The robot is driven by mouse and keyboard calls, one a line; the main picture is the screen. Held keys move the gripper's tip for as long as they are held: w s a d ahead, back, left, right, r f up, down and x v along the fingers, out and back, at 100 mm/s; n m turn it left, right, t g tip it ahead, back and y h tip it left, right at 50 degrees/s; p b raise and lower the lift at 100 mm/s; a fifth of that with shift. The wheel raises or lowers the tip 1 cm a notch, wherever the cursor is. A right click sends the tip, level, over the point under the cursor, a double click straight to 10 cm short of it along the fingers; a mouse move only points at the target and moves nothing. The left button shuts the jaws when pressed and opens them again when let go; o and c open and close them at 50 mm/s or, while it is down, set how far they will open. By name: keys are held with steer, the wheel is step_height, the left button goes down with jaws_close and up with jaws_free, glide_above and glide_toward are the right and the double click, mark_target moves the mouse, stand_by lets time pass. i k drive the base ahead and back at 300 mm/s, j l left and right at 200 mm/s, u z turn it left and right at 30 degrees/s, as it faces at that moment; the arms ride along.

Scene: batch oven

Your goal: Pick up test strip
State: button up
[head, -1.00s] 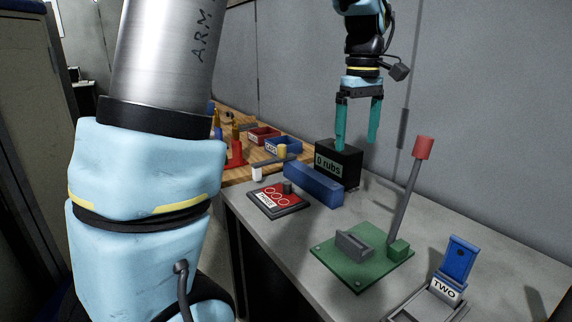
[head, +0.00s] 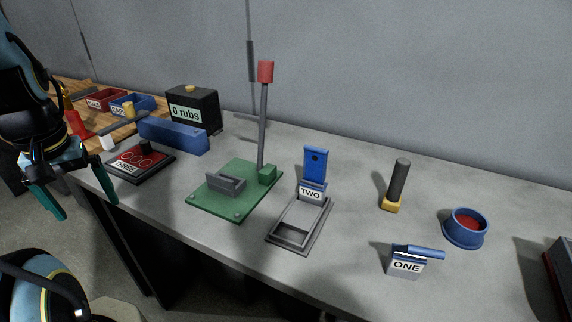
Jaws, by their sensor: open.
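No part is labelled as the test strip, so I cannot tell for sure which it is. A blue strip (head: 424,252) lies across the top of the grey block marked ONE (head: 405,266), at the table's front right. An upright blue plate with a hole (head: 315,163) stands at the grey frame marked TWO (head: 273,238). My gripper (head: 88,209) is at the left, beside the table's left edge, pointing down. Its teal fingers are apart with nothing between them. It is far from both blue parts.
A green base (head: 222,203) carries a tall grey lever with a red knob (head: 265,71). Around it are a pad marked THREE (head: 128,169), a long blue block (head: 174,135), a black "0 rubs" box (head: 200,103), a yellow-based grey handle (head: 397,185) and a blue bowl (head: 459,236).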

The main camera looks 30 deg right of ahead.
mark_target(310, 192)
steer(key=k+l+u, duration=0.3)
steer(key=k+l, duration=0.2)
steer(key=l, duration=0.2)
steer(key=k+l+u, duration=0.3)
steer(key=k+l, duration=0.25)
